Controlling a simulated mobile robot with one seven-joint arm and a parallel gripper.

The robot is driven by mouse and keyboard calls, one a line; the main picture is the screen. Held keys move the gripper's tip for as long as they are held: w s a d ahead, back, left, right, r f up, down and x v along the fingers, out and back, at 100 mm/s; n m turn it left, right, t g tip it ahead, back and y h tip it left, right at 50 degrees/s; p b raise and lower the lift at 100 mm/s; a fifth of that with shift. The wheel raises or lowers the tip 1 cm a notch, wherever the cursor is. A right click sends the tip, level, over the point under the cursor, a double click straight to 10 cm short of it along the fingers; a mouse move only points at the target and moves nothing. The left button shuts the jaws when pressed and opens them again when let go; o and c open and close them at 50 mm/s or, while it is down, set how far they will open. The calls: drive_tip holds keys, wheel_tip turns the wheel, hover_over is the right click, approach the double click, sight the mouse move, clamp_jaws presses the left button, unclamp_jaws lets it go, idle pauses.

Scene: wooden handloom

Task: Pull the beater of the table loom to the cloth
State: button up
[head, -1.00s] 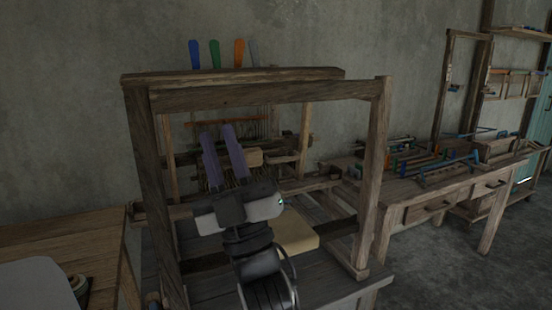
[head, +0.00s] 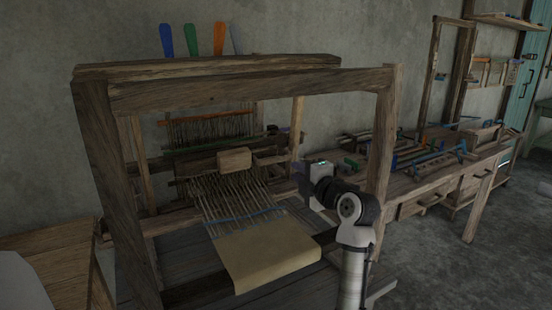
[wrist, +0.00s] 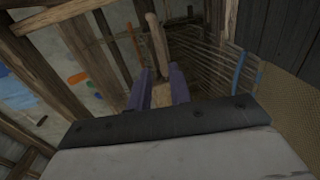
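The table loom's cloth (head: 265,255) is tan and lies at the front, with a blue line (head: 245,221) along its far edge. Warp threads (head: 235,195) run back from it to the beater, whose pale wooden block (head: 235,160) stands clear of the cloth. The cloth (wrist: 290,90) shows at the right there.
The loom's front frame has a top beam (head: 240,90) and a right post (head: 384,150) close to my arm. A side table (head: 440,165) with tools stands at the right. Another wooden table (head: 60,255) is at the left.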

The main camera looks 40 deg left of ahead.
sight(279, 161)
drive_tip(key=p+x, duration=0.3)
drive_tip(key=x, duration=0.8)
drive_tip(key=shift+w+a, duration=0.1)
drive_tip(key=shift+a, duration=0.05)
drive_tip(key=shift+c, duration=0.2)
clamp_jaws()
